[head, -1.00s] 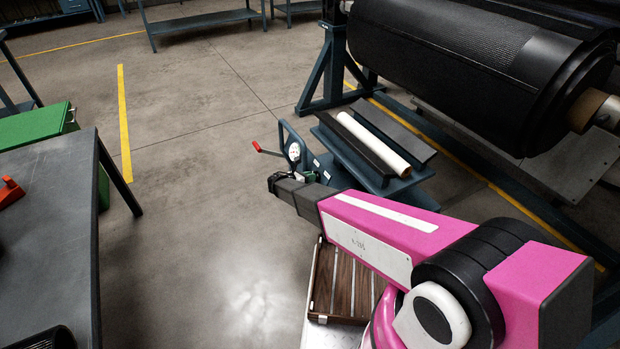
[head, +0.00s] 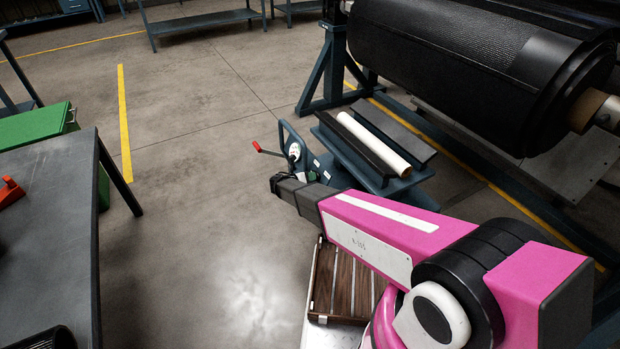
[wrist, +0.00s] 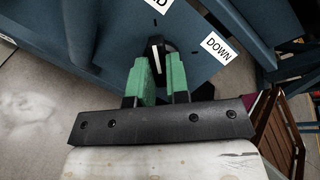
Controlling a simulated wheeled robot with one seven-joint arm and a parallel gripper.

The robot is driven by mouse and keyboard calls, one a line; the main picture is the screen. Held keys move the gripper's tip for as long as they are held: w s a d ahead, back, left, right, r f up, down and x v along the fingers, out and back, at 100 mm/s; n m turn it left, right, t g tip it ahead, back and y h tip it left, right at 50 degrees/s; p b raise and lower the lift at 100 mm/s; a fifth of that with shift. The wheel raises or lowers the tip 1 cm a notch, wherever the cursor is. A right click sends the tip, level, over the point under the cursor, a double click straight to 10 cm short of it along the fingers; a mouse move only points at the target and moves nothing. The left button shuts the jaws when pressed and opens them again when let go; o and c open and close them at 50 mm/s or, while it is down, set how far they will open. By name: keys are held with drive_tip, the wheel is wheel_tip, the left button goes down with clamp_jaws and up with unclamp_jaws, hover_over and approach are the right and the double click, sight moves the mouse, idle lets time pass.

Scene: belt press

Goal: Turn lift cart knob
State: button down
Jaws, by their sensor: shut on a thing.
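The lift cart's knob (wrist: 157,56) is black with a white pointer line, on the blue cart panel in the wrist view. The pointer stands nearly upright in that picture, between a label of which only a final "D" shows and a "DOWN" label (wrist: 216,46) to the right. My gripper (wrist: 157,84) has green finger pads, one on each side of the knob, and is shut on it. In the head view, the blue lift cart (head: 286,134) stands beyond my arm's end. My arm hides the knob there, and my fingers are not clear.
The cart has a red-tipped lever (head: 257,146) on its left and a white dial (head: 295,151). A white roll (head: 373,142) lies on its top. A large black belt roll (head: 450,65) stands behind right. A grey table (head: 50,220) is at left, with open floor between.

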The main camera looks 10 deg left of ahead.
drive_tip(key=c, duration=1.1)
unclamp_jaws()
drive_tip(key=v, duration=1.1)
drive_tip(key=shift+w, duration=0.1)
